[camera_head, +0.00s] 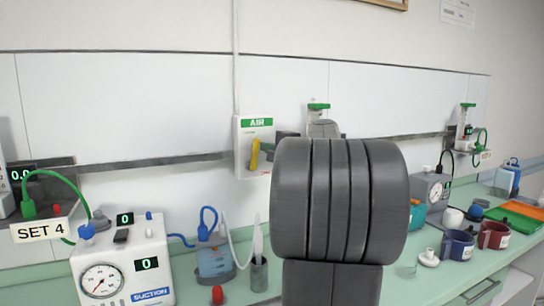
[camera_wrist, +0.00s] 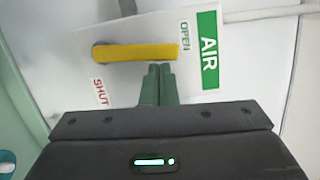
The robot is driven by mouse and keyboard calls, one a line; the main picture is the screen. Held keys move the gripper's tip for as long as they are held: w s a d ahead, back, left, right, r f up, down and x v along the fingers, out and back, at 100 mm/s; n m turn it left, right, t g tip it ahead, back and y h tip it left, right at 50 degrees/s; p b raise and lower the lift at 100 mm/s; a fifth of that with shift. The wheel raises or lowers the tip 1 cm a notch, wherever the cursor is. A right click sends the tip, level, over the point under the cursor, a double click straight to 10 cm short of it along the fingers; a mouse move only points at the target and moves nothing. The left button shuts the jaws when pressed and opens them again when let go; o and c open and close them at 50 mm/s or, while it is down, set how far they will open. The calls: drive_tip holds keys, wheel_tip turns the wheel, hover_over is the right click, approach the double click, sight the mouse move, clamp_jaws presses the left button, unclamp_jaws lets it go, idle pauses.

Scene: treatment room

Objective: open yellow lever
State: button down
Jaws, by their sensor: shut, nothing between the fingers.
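The yellow lever (camera_wrist: 140,53) is on a white panel with a green AIR label (camera_wrist: 208,50). In the wrist view it lies nearly level, its free end near the word OPEN and its other end at a grey pivot nearer the word SHUT. My gripper (camera_wrist: 159,68) is shut and empty, its fingertips right beside the lever's long lower edge. I cannot tell whether they touch it. In the head view the lever (camera_head: 254,154) stands nearly upright on the wall panel (camera_head: 243,160).
A suction unit (camera_head: 123,262) with a gauge stands on the green counter at the left, with tubes and a cup beside it. A blue mug (camera_head: 457,245) and a red mug (camera_head: 493,235) stand at the right. A rail (camera_head: 150,163) runs along the wall.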

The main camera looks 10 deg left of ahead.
drive_tip(key=shift+s+a+r+n, duration=0.1)
drive_tip(key=shift+s+a+n, duration=0.15)
drive_tip(key=shift+n, duration=0.35)
drive_tip(key=shift+a, duration=0.1)
drive_tip(key=shift+b, duration=0.3)
